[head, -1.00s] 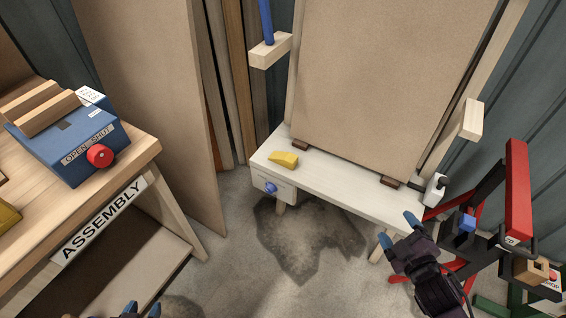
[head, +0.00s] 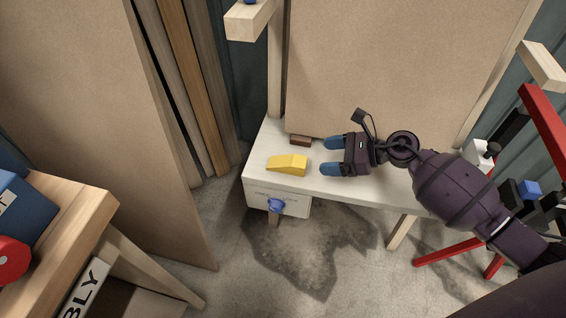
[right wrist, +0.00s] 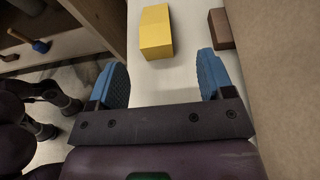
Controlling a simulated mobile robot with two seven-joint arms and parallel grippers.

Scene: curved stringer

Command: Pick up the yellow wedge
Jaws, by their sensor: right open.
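The yellow wedge (head: 288,165) lies on the left end of the white bench top, near its front edge. My right gripper (head: 331,156) is just to the right of the wedge, over the bench, open and empty, with its blue fingertips pointing left at it. In the right wrist view the wedge (right wrist: 156,32) lies ahead of and between the lines of the two blue fingers (right wrist: 162,78), with a gap before it.
A brown block (head: 300,140) sits behind the wedge at the foot of the large brown panel (head: 390,70). A drawer with a blue knob (head: 275,205) is below the wedge. A wooden table (head: 75,215) stands at left. A red frame (head: 545,125) stands at right.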

